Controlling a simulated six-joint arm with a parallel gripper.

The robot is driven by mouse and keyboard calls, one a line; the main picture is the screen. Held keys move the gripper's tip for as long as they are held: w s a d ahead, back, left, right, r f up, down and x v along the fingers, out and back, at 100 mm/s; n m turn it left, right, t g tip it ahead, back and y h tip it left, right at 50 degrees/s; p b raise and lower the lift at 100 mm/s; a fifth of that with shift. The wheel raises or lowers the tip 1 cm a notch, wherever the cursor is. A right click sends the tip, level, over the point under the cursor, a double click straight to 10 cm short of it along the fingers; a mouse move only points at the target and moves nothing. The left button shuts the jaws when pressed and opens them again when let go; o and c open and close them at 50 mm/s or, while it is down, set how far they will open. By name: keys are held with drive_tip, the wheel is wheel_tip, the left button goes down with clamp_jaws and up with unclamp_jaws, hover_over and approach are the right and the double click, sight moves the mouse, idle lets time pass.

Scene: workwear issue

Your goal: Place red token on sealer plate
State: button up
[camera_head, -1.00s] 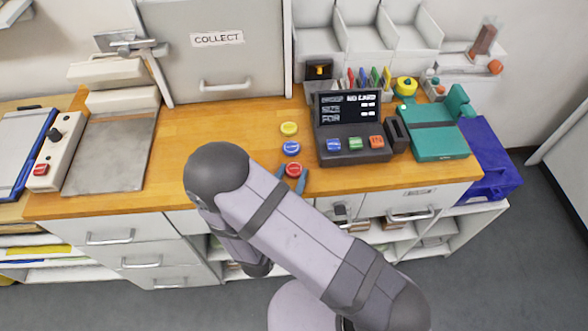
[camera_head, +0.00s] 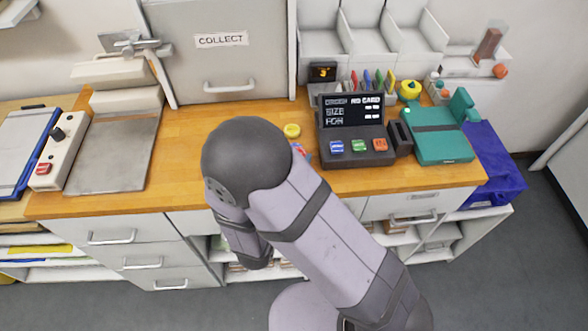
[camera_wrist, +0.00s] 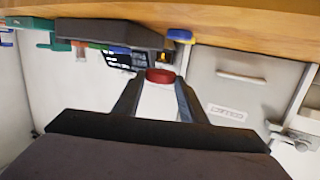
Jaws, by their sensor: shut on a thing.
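My gripper (camera_wrist: 161,84) is shut on the red token (camera_wrist: 160,75), which sits between its fingertips in the wrist view. In the head view my arm covers most of the gripper and the token. The grey flat plate (camera_head: 112,155), which looks like the sealer plate, lies bare on the left part of the wooden counter. A pale block stands at its back edge. My gripper is well to the right of the plate, near the other tokens.
A yellow token (camera_head: 292,130) rests on the counter beside the dark card terminal (camera_head: 350,112). A control box (camera_head: 55,148) with a knob and red button stands left of the plate. A grey COLLECT cabinet (camera_head: 221,70) stands behind. Counter between plate and arm is clear.

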drive_tip(key=shift+r, duration=1.35)
drive_tip(key=shift+f, duration=0.1)
